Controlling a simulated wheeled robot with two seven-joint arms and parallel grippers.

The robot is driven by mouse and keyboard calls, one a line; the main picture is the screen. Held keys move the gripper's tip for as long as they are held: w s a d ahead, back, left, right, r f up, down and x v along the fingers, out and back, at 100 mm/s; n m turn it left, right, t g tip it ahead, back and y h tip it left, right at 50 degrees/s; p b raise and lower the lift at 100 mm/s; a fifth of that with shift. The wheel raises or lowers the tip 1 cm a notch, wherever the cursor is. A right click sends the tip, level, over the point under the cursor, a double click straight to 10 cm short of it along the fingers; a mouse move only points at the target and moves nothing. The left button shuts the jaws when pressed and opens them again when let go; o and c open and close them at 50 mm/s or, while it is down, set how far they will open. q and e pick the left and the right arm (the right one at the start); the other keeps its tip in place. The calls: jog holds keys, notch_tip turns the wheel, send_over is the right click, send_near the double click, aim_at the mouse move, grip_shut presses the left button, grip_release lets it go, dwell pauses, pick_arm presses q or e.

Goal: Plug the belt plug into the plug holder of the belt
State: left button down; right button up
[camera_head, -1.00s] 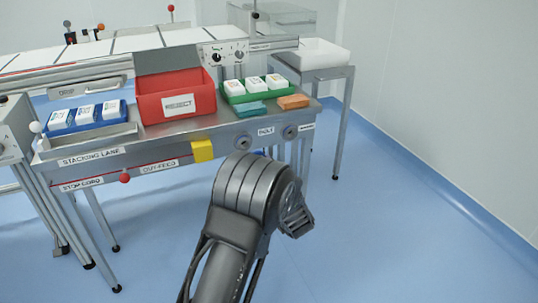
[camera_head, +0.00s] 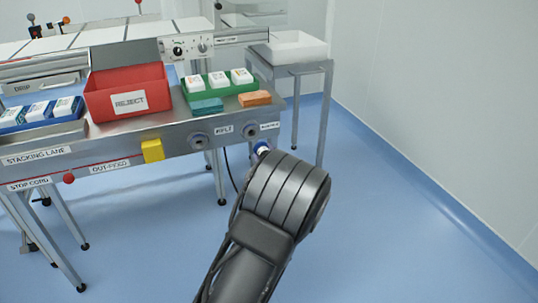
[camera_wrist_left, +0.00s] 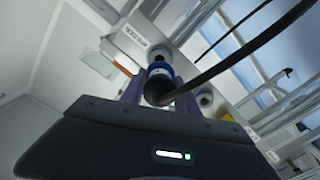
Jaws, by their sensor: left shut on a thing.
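The belt plug (camera_head: 262,147) is a blue plug with a pale front, just below the front panel's right round holder. My left gripper is hidden behind its wrist in the head view; in the left wrist view its fingers (camera_wrist_left: 160,88) are shut on the plug (camera_wrist_left: 160,70). A black cable (camera_wrist_left: 245,50) runs from the plug. The plug holder labelled BELT (camera_head: 199,139) is a grey round socket, left of a similar holder (camera_head: 251,130) with its own label. The plug looks apart from both holders, though exact depth is unclear. My right gripper is out of view.
A yellow block (camera_head: 152,150) sits on the front edge left of the holders. A red REJECT bin (camera_head: 128,103), a green tray (camera_head: 219,88) and teal and orange cloths (camera_head: 255,98) lie above. Floor to the right is free.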

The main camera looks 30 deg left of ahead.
aim_at(260, 145)
pick_arm(q)
jog(key=shift+w, duration=0.1)
dwell(0.4)
jog(key=shift+b+x, duration=0.45)
jog(key=shift+x, duration=2.3)
jog(key=shift+b+x, duration=0.5)
jog(key=shift+x, duration=1.15)
jog(key=c, duration=0.8)
grip_release()
jog(key=p+v, duration=0.2)
jog(key=v, duration=0.4)
jog(key=shift+d+r, duration=0.1)
jog(key=shift+d, duration=0.15)
jog(key=shift+s+d, duration=0.5)
jog(key=shift+s, duration=0.05)
